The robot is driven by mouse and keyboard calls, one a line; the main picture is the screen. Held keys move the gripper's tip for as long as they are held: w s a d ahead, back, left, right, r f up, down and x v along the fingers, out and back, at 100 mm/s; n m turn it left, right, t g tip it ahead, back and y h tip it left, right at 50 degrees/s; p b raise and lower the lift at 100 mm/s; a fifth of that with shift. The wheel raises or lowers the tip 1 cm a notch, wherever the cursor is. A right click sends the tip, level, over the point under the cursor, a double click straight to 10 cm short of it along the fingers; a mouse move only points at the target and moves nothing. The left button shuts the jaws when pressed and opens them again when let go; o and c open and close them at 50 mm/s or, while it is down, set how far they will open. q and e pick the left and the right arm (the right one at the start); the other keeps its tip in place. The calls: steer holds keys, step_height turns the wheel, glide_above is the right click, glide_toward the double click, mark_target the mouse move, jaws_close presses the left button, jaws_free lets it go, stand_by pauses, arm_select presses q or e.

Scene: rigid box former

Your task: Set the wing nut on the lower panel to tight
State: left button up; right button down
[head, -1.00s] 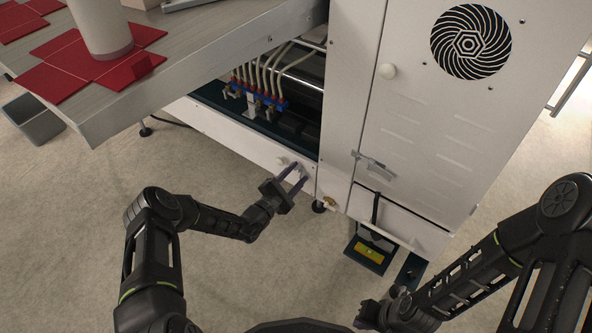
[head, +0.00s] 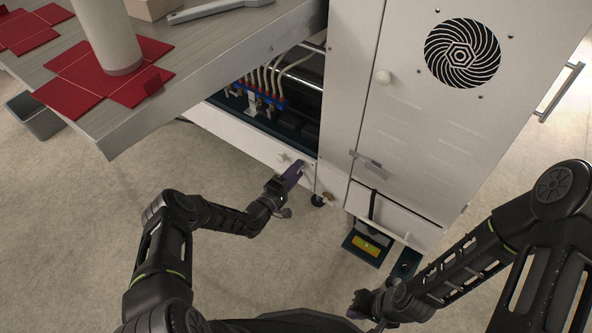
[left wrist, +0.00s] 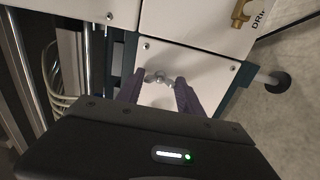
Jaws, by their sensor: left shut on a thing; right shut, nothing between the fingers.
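The wing nut (left wrist: 160,79) is small and silver, on the white lower panel (left wrist: 155,97). In the left wrist view it sits between the two purple fingertips of my left gripper (left wrist: 160,84), which is shut on it. Its wings look roughly crosswise to the fingers; I cannot tell how tight it is. In the head view my left gripper (head: 298,168) meets the right end of the lower panel (head: 235,132), hiding most of the nut. My right gripper (head: 360,301) is shut and empty, low in the head view, away from the machine.
A brass drain valve (head: 327,197) sticks out just right of the lower panel. A black foot (head: 317,200) stands below. The open bay above holds hoses (head: 265,75). A grey table (head: 150,113) with red blanks overhangs at upper left. The floor in front is clear.

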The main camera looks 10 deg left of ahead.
stand_by(0.4)
arm_select(q)
steer(key=o, duration=1.4)
steer(key=p+v, duration=0.2)
steer(key=v, duration=0.5)
steer(key=shift+s, duration=0.4)
